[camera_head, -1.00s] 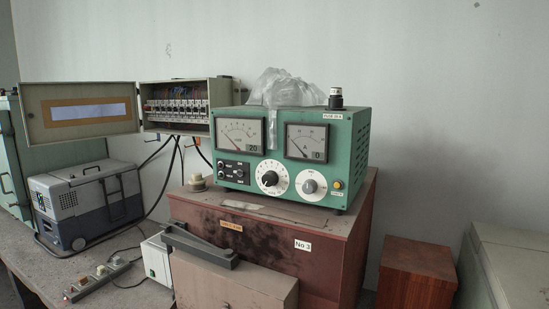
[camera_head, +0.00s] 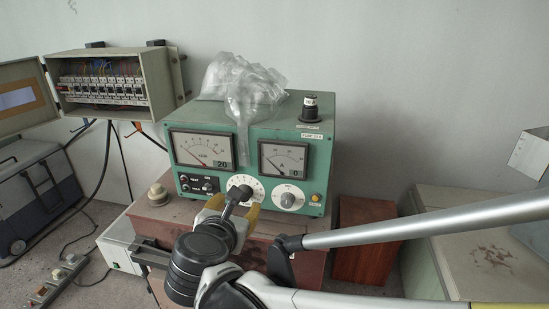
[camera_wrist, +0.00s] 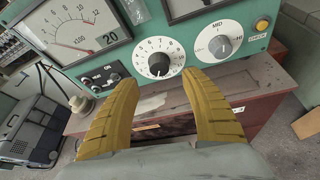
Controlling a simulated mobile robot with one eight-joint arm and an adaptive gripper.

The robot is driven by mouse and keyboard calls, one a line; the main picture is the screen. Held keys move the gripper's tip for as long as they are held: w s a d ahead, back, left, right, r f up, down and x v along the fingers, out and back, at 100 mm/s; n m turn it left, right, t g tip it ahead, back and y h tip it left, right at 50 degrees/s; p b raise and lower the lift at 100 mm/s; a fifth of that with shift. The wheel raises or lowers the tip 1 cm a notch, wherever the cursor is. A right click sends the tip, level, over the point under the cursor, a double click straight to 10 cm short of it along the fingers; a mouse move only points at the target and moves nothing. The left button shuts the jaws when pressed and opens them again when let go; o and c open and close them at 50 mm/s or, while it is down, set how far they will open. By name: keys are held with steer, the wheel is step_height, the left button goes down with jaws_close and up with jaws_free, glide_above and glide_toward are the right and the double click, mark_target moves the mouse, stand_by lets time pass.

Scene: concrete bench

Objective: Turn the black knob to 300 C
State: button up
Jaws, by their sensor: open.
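The black knob (camera_wrist: 159,65) sits at the centre of a white numbered dial (camera_wrist: 150,48) on the green instrument box (camera_head: 310,150). Its exact pointer direction is too small to read surely. In the wrist view my gripper (camera_wrist: 162,82) is open, its two yellow fingers apart below and either side of the knob, with nothing between them. In the head view my gripper (camera_head: 235,206) is in front of the dial and partly hides it. The left meter (camera_head: 203,149) carries a green "20" label and a needle at the low end.
A grey knob (camera_head: 288,198) marked MID and HI is just right of the dial. Black switches (camera_wrist: 101,79) are to its left. A plastic bag (camera_head: 240,85) lies on the box. The box stands on a red-brown cabinet (camera_wrist: 255,85).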

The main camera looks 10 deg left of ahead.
steer(key=x, duration=0.7)
steer(key=shift+c, duration=0.6)
steer(key=shift+s, duration=0.1)
jaws_close()
